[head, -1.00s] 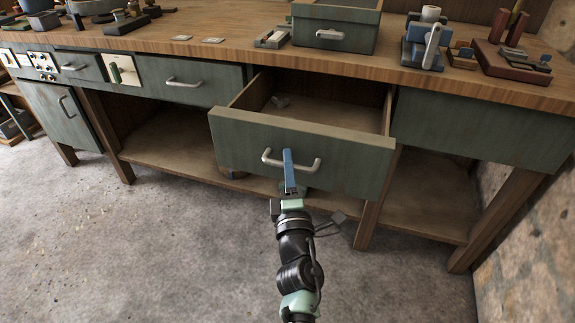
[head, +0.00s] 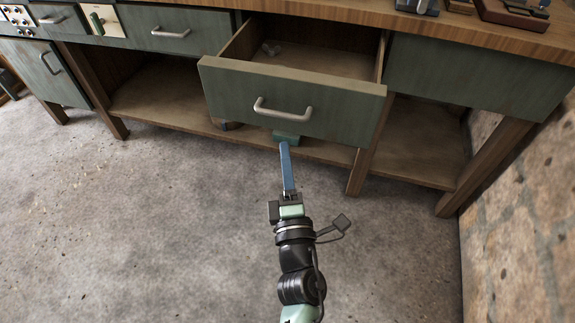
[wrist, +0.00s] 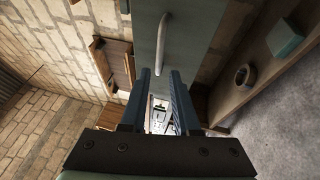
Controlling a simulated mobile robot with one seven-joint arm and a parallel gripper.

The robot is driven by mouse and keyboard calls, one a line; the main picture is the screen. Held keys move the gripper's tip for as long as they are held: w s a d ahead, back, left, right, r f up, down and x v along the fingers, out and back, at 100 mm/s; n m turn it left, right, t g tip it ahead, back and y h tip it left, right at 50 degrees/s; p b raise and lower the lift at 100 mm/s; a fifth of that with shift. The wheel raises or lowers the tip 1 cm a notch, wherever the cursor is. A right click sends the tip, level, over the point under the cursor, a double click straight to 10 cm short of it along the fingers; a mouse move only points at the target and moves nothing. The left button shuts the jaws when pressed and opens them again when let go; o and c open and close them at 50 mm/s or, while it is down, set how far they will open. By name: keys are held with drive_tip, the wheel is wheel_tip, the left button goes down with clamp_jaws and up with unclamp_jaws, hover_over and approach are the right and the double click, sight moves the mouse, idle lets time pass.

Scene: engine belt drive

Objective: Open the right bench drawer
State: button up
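The right bench drawer (head: 290,95) has a green front and stands pulled out from the bench, its wooden inside showing from above. Its metal bar handle (head: 283,108) is bare in the head view and also shows in the wrist view (wrist: 164,48). My gripper (head: 284,146) is below and in front of the handle, apart from it. In the wrist view my gripper (wrist: 159,74) has its two blue fingers spread with nothing between them.
A teal block (head: 287,138) and a round dark ring (wrist: 242,76) sit on the lower shelf (head: 160,100). A stone wall (head: 520,220) stands at the right. The floor (head: 150,220) in front is clear.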

drive_tip(key=shift+v, duration=1.1)
